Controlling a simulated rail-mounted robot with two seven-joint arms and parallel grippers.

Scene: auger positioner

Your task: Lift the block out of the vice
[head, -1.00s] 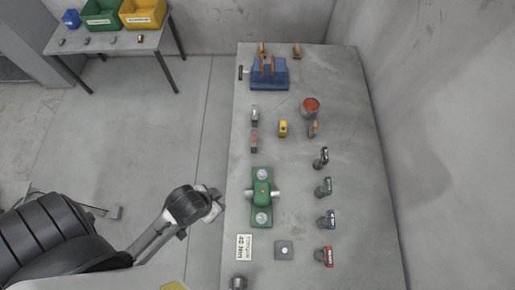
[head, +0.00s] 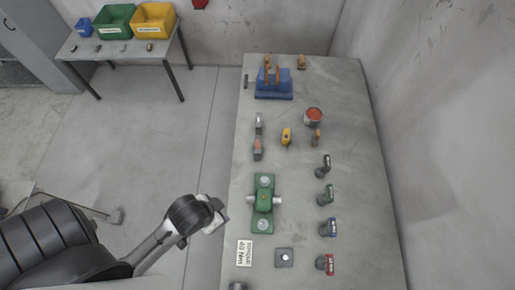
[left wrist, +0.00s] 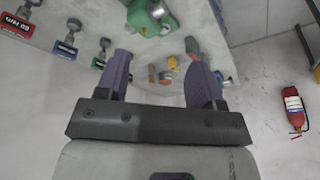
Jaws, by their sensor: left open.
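The blue vice (head: 273,87) stands at the far end of the grey workbench, with two upright orange-brown pieces at its jaws. A block between them is too small to tell apart. My left gripper (head: 216,214) is beside the bench's left edge, near the green fixture and well short of the vice. In the left wrist view my left gripper (left wrist: 160,82) shows two purple fingers spread apart with nothing between them. My right gripper is not in view.
On the workbench (head: 300,185) stand a green fixture (head: 264,205), a red-topped can (head: 313,117), a yellow piece (head: 286,136) and several tagged tools along the right. A side table (head: 125,50) holds bins. A fire extinguisher (left wrist: 294,110) shows in the left wrist view.

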